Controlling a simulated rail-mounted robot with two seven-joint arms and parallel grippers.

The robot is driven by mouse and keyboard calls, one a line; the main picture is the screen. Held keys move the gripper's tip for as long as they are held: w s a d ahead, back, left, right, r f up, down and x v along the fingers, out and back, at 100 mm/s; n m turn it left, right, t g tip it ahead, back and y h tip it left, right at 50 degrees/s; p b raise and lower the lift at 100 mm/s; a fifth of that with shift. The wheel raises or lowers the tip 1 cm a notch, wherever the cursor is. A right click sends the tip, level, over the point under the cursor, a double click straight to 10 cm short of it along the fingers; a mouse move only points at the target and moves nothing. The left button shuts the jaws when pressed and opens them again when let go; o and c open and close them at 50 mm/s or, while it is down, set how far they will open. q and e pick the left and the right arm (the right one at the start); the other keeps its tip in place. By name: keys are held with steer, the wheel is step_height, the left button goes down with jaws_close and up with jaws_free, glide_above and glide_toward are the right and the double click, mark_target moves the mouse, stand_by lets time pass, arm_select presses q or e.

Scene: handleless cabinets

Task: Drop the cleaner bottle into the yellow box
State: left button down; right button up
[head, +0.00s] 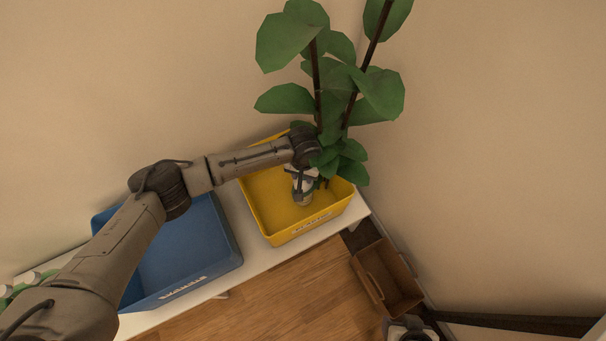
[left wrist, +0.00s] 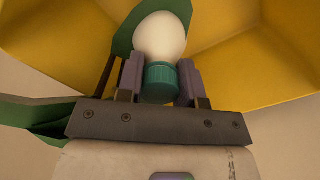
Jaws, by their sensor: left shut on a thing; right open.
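The yellow box (head: 262,212) stands on the right part of a white shelf, with a label on its front. My left gripper (head: 303,178) is over the box and shut on the cleaner bottle (head: 304,199). In the left wrist view the bottle (left wrist: 160,38) is white with a teal cap, and the fingers of my left gripper (left wrist: 160,85) close around the cap. Yellow walls of the box (left wrist: 255,55) show behind it. I cannot tell whether the bottle touches the box floor. My right gripper (head: 410,328) is at the bottom edge, open and partly cut off.
A blue box (head: 185,250) stands left of the yellow one, partly under my left arm. A leafy plant (head: 330,85) rises behind the yellow box and overhangs its back right corner. A brown open box (head: 388,280) is at the right. Green-and-white items (head: 22,283) are at the far left.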

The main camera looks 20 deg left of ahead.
stand_by(0.3)
arm_select(q)
steer(key=shift+f+p, duration=0.3)
steer(key=shift+f, duration=0.2)
steer(key=c, duration=0.8)
jaws_free()
steer(key=shift+o, duration=0.2)
steer(key=shift+r, duration=0.3)
step_height(320, 180, up, 8)
steer(key=p, duration=0.4)
